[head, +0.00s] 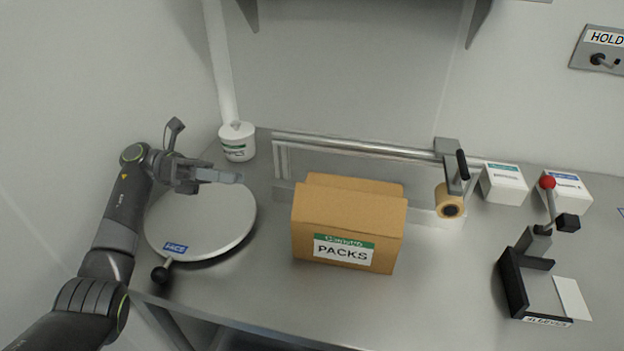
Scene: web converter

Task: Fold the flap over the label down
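A brown cardboard box (302,238) stands on the steel table, its front bearing a green and white label (343,250) that reads PACKS. Above the label a broad tan panel (348,208), apparently the flap, rises from the front edge. Behind it another tan panel (355,184) shows its upper part. The box's inside is hidden. My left gripper (238,178) is left of the box, above a round grey plate, apart from the box. Its fingers are seen from the side, and any gap between them is unclear. My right gripper is not in view.
The round plate (210,225) with a black knob is at left. A metal rail (350,146) runs behind the box, with a tape roll (449,201) at its right end. White boxes (504,184) and a red-knobbed lever device (536,240) stand at right. The table front is clear.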

